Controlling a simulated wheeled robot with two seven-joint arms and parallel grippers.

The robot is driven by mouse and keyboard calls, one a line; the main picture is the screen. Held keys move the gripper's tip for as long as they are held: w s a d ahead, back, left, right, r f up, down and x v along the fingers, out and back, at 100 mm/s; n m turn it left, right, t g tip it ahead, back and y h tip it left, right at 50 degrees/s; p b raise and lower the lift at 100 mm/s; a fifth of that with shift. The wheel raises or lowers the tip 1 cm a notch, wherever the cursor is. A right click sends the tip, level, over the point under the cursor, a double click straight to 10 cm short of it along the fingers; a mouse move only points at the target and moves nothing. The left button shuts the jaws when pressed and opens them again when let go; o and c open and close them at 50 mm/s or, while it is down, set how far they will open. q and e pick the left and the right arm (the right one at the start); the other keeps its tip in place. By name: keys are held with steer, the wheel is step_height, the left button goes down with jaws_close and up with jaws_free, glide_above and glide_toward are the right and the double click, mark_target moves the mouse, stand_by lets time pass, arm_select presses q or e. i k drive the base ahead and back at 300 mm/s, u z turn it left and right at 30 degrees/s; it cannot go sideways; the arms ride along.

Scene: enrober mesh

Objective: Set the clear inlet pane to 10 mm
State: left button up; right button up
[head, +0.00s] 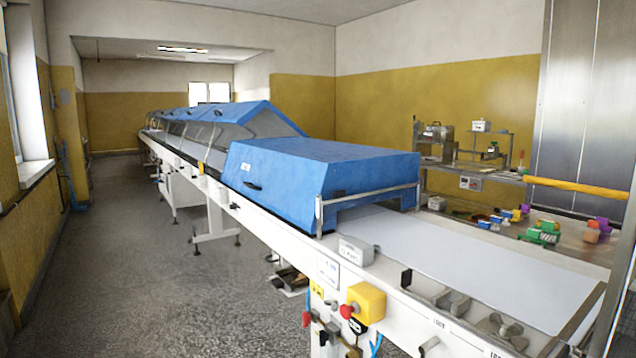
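A blue hood (320,165) covers the conveyor line in the middle of the head view. At its near end a thin metal frame (319,218) with upright posts and a top bar stands across the inlet opening. The clear pane itself cannot be made out against the hood and the opening, and its gap above the belt cannot be read. The pale belt (470,255) runs out from under the hood towards the lower right. Neither of my grippers is in view.
A yellow box with a red button (366,303) and a grey labelled box (356,251) sit on the conveyor's near side. A bench with equipment and coloured items (540,234) stands behind. The grey floor (150,270) at left is clear.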

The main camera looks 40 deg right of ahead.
mark_target(337, 196)
steer(key=i, duration=2.9)
steer(key=z, duration=3.25)
